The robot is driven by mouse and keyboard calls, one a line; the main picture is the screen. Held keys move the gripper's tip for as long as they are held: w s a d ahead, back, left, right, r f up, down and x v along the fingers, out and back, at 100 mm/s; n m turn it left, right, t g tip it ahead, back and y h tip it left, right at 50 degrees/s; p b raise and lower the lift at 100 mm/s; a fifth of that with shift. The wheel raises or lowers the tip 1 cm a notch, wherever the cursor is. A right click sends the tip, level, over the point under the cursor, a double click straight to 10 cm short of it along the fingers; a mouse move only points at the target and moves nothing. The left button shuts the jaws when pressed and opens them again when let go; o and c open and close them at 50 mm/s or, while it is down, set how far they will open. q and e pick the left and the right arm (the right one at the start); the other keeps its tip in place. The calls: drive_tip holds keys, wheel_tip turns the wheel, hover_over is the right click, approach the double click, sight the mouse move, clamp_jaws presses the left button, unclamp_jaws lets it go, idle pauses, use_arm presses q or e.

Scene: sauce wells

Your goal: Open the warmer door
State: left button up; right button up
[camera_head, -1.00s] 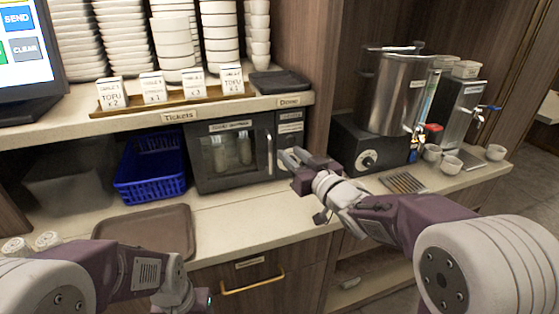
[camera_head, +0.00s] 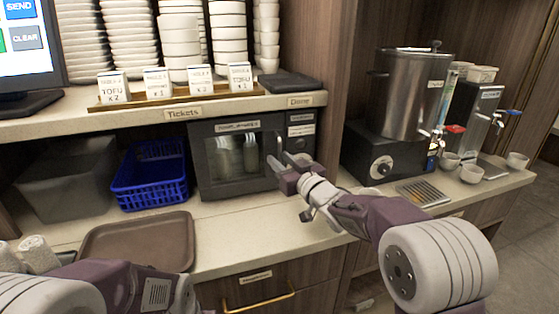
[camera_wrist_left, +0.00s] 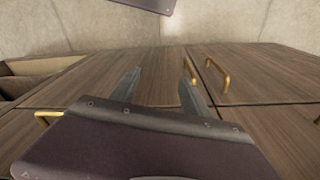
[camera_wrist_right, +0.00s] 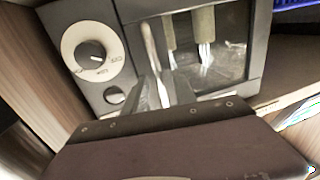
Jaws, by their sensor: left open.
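The warmer (camera_head: 203,160) is a dark box with a glass front under the shelf. Its door (camera_head: 238,155) looks closed, with pale cups or jars behind the glass. A vertical metal handle (camera_head: 281,146) is on the door's right side; the handle also shows in the right wrist view (camera_wrist_right: 149,45). My right gripper (camera_head: 286,162) is at the handle's lower part, and its fingers look closed around it in the right wrist view (camera_wrist_right: 154,90). The exact contact is partly hidden. My left gripper (camera_wrist_left: 160,85) is open and empty, above the floor beside the drawer fronts.
A blue basket (camera_head: 150,190) and a grey bin (camera_head: 65,185) stand left of the warmer. A brown tray (camera_head: 135,262) lies on the counter in front. A steel urn (camera_head: 412,95) and small white cups (camera_head: 471,174) are at right.

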drive_tip(key=shift+w+a, duration=0.25)
drive_tip(key=shift+w, duration=0.2)
clamp_jaws()
idle(1.1)
